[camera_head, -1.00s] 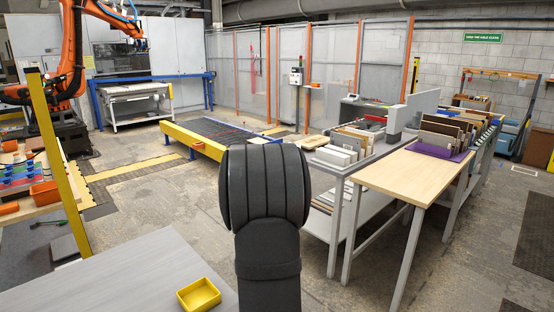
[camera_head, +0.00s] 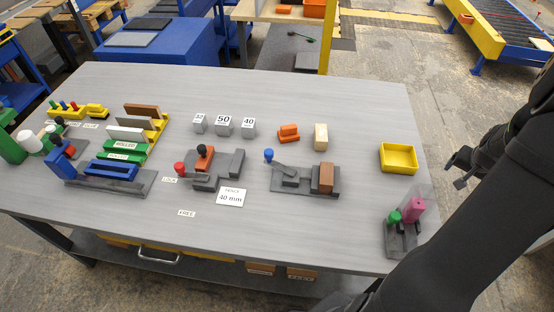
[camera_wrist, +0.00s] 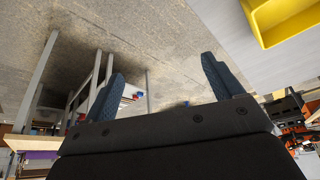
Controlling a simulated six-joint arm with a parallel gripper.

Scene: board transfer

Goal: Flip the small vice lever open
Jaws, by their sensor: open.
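Several vice-like fixtures stand on the grey table; which one the task means is not marked. The smallest fixture (camera_head: 402,243), at the right front, has a green-knobbed lever (camera_head: 394,217) and a pink block (camera_head: 415,208). A middle fixture (camera_head: 300,180) has a blue-knobbed lever (camera_head: 269,156) and a brown block (camera_head: 326,177). Another fixture (camera_head: 205,181) has a red knob (camera_head: 180,169) beside LOCK and FREE labels. My gripper (camera_head: 459,168) is off the table's right edge, apart from all fixtures. In the wrist view its fingers (camera_wrist: 160,85) are spread and empty.
A yellow tray (camera_head: 398,158) lies at the table's right, near my gripper; its corner shows in the wrist view (camera_wrist: 285,18). Numbered grey blocks (camera_head: 223,126), an orange piece (camera_head: 288,133) and a wooden block (camera_head: 321,137) stand behind the fixtures.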

